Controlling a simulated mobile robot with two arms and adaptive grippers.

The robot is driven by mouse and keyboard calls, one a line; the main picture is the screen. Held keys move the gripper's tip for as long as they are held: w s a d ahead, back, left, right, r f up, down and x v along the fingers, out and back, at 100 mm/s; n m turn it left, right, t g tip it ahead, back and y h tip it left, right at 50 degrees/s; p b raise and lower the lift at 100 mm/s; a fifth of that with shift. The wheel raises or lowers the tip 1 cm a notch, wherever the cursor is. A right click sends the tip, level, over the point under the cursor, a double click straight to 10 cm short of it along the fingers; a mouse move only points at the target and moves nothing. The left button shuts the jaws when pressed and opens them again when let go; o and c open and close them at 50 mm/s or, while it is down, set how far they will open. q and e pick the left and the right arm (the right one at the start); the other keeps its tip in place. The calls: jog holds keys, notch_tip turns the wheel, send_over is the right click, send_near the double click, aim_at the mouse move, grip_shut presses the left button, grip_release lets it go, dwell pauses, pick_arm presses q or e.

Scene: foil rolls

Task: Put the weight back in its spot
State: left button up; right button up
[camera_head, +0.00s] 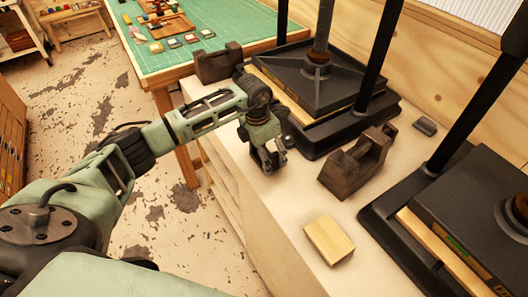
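A dark iron weight with a raised handle (345,173) stands on the pale bench top, between the two black presses. A similar dark block (217,67) stands at the far left end of the bench; it may be another weight. My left gripper (268,165) points down over the bench's left part, beside the far press and left of the nearer weight, clear of it. Its fingers are small and dark, so I cannot tell whether they are open or shut, and I see nothing held. My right gripper is not in view.
The far press (325,76) and near press (470,215) flank the weight. A wooden block (329,239) lies in front of it, and a small dark piece (425,126) lies behind. A green-topped table (225,20) stands beyond. Bare bench lies left of the wooden block.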

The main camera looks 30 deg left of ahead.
pick_arm(q)
jog(key=shift+o, duration=0.5)
jog(key=shift+r, duration=0.25)
notch_tip(320, 180, up, 12)
jog(key=s+b, duration=0.1)
jog(key=b, duration=0.2)
jog(key=shift+a+f+b, duration=0.2)
jog(key=shift+a+b, duration=0.15)
jog(key=shift+a, duration=0.05)
jog(key=shift+s, duration=0.1)
